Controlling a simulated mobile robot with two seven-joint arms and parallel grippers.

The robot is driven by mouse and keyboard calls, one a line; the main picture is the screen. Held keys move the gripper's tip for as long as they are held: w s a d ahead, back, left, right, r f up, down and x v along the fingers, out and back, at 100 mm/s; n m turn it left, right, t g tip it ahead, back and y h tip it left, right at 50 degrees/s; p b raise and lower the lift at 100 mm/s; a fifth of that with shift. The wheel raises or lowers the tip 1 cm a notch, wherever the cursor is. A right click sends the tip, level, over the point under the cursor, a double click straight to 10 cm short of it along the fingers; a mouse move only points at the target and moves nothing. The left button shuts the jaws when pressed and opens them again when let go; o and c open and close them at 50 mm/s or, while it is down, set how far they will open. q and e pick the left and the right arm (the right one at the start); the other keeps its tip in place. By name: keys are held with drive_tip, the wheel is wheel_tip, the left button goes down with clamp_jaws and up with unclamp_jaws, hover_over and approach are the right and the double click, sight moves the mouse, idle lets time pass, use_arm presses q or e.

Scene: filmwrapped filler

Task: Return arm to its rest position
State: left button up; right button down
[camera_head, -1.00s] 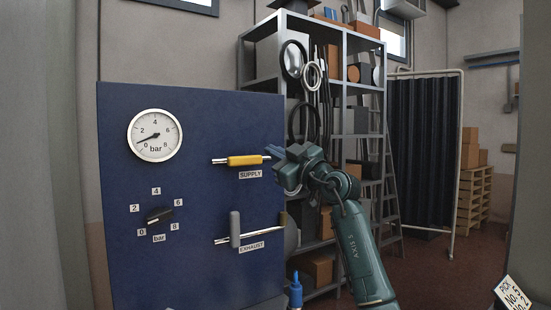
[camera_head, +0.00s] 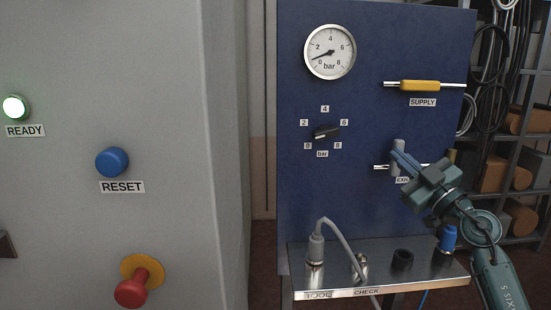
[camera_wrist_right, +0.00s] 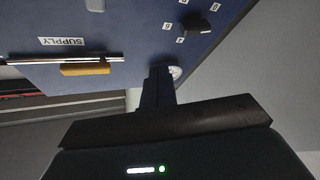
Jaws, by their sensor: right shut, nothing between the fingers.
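My right arm comes in from the lower right in the head view. Its gripper (camera_head: 403,160) is shut and empty, with its tip by the grey exhaust handle (camera_head: 398,146); I cannot tell whether they touch. The gripper partly covers the EXHAUST label. In the right wrist view the shut fingers (camera_wrist_right: 158,88) point toward the blue panel (camera_wrist_right: 130,60). My left gripper is not in view.
The blue panel carries a gauge (camera_head: 330,52), a black knob (camera_head: 326,132) and a yellow supply handle (camera_head: 420,85). Below is a metal shelf (camera_head: 385,284) with a cabled connector (camera_head: 316,247). A grey cabinet (camera_head: 190,60) with buttons stands left. Racks stand right.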

drive_tip(key=s+a+f+m+g+h, duration=0.1)
drive_tip(key=s+a+f+m+h, duration=0.2)
drive_tip(key=f, duration=0.6)
drive_tip(key=s+f+m+h, duration=0.2)
drive_tip(key=s+f, duration=0.4)
drive_tip(key=f, duration=0.4)
drive_tip(key=s+a+f+m+g+h, duration=0.1)
drive_tip(key=s+a+f+m+h, duration=0.2)
drive_tip(key=f, duration=0.6)
drive_tip(key=s+a+f+g, duration=0.3)
drive_tip(key=s+f+g, duration=0.1)
drive_tip(key=s+f, duration=0.4)
drive_tip(key=s+a+f+g+y, duration=0.1)
drive_tip(key=s+a+f+g, duration=0.2)
drive_tip(key=s+f, duration=0.6)
drive_tip(key=s, duration=0.4)
drive_tip(key=shift+s+a+f+m+g, duration=0.15)
drive_tip(key=shift+s+f+m+g, duration=0.1)
drive_tip(key=shift+m+g, duration=0.15)
